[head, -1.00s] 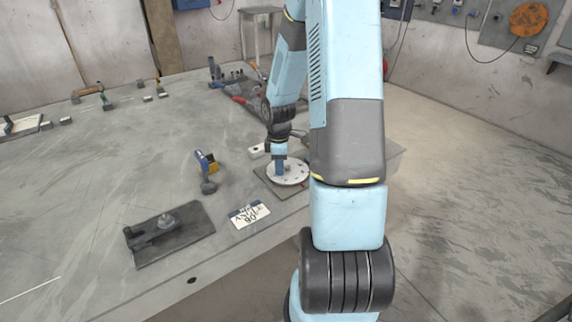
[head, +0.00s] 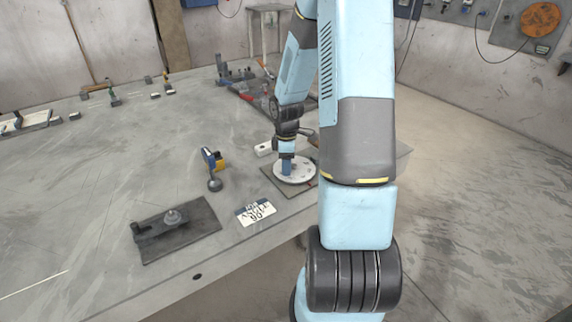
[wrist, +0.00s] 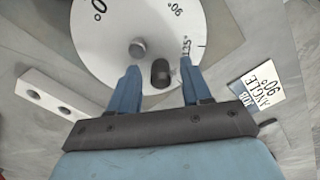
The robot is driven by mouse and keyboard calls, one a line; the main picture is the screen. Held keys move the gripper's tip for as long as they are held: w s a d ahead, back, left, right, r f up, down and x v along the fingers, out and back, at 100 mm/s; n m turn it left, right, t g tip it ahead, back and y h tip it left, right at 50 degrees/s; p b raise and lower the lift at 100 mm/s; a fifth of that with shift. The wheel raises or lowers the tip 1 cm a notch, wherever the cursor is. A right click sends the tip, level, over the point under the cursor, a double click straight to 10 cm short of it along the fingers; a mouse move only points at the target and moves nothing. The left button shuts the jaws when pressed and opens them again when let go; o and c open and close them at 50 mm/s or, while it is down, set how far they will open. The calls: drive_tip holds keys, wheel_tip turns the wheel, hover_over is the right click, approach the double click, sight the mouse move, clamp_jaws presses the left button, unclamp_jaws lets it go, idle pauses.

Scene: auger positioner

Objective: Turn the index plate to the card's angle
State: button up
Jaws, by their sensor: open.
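The index plate (wrist: 110,48), a white disc marked 0°, 90° and 135°, lies below my gripper. It also shows in the head view (head: 303,176), on a dark base plate by the table edge. A grey round stud (wrist: 138,48) stands on the disc. A dark knob (wrist: 160,72) near the 135° mark lies between my open fingers (wrist: 159,78); I cannot tell whether either finger touches it. In the head view my gripper (head: 287,168) is down at the disc and hides part of it. The card (wrist: 260,87) reads "JOB ANGLE 90°" and lies flat nearby (head: 256,213).
A white bar with two holes (wrist: 55,96) lies beside the disc. A dark plate with a fixture (head: 178,232) is at the table's front left. The table's left middle is clear.

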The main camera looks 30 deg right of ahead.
wheel_tip(320, 180, up, 14)
drive_tip(key=shift+f, duration=0.15)
idle(0.4)
idle(0.4)
drive_tip(key=s+a+r+m+t+h, duration=0.1)
drive_tip(key=s+a+r+m, duration=0.25)
drive_tip(key=r, duration=0.25)
drive_tip(key=s+a+r+m+t, duration=0.1)
drive_tip(key=s+a+r+m, duration=0.1)
drive_tip(key=s+a+r, duration=0.4)
drive_tip(key=s+a+r+m+t, duration=0.1)
drive_tip(key=s+a+r+m, duration=0.1)
drive_tip(key=s, duration=0.4)
drive_tip(key=s+a+r+m+t+y, duration=0.1)
drive_tip(key=s+a+r+m+t, duration=0.1)
drive_tip(key=s+r+m, duration=0.2)
drive_tip(key=s+r, duration=0.1)
drive_tip(key=s, duration=0.2)
drive_tip(key=shift+a+r+m+t, duration=0.3)
drive_tip(key=shift+a+m, duration=0.05)
